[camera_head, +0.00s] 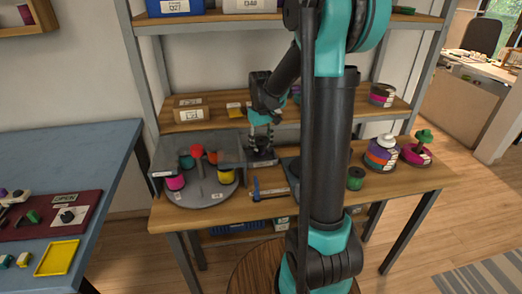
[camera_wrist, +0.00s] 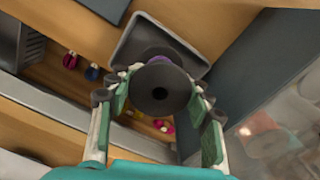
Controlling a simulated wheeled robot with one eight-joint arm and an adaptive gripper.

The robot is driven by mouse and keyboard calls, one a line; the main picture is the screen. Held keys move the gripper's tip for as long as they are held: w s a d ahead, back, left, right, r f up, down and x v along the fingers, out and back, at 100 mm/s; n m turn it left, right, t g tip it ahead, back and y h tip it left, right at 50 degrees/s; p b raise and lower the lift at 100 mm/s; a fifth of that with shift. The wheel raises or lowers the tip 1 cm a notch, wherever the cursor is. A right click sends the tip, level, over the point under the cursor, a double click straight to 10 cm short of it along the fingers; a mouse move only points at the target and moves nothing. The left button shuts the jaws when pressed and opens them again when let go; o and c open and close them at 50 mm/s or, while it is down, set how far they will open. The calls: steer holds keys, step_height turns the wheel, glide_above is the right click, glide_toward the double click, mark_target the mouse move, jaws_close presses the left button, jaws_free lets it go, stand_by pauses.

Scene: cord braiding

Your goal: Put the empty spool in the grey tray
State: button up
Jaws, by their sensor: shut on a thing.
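The empty spool (camera_wrist: 161,90) is dark, with a round flange and a centre hole facing the wrist camera. My gripper (camera_wrist: 158,84) has its green-padded fingers on both sides of it and is shut on it. A grey tray (camera_wrist: 121,54) with a raised rim lies behind the spool in the wrist view. The spool covers part of it, and a bit of purple shows at the spool's far edge. Whether the spool touches the tray cannot be told. In the head view my gripper (camera_head: 261,143) points down over the wooden bench; the spool is not clear there.
A grey round stand (camera_head: 205,192) with pink and yellow spools and a red ball is left of my gripper. A blue-handled tool (camera_head: 256,189) lies in front. A shelf with boxes (camera_head: 190,109) is behind.

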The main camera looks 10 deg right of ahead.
mark_target(261, 140)
steer(key=shift+f, duration=1.3)
steer(key=shift+f, duration=0.1)
steer(key=o, duration=1.2)
step_height(261, 140, up, 12)
steer(key=shift+r, duration=0.15)
